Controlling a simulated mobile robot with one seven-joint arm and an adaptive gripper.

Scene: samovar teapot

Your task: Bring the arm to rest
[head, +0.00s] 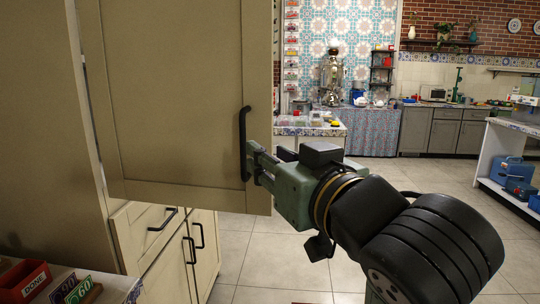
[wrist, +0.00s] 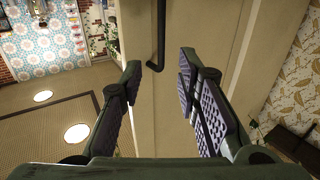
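My gripper (head: 259,165) is in front of an open beige cabinet door (head: 175,90), close to its black bar handle (head: 243,145). In the wrist view, the two padded fingers of my gripper (wrist: 160,80) are spread apart with nothing between them. The handle (wrist: 161,35) stands beyond the fingertips there, against the door face (wrist: 180,30). Whether a fingertip touches the handle or door cannot be told. My arm reaches in from the lower right of the head view.
Beige drawers and a lower cupboard (head: 200,255) stand at the left. A samovar (head: 333,75) stands at the back. Tiled floor (head: 440,180) is open behind my arm. A white shelf unit (head: 510,160) is at the right.

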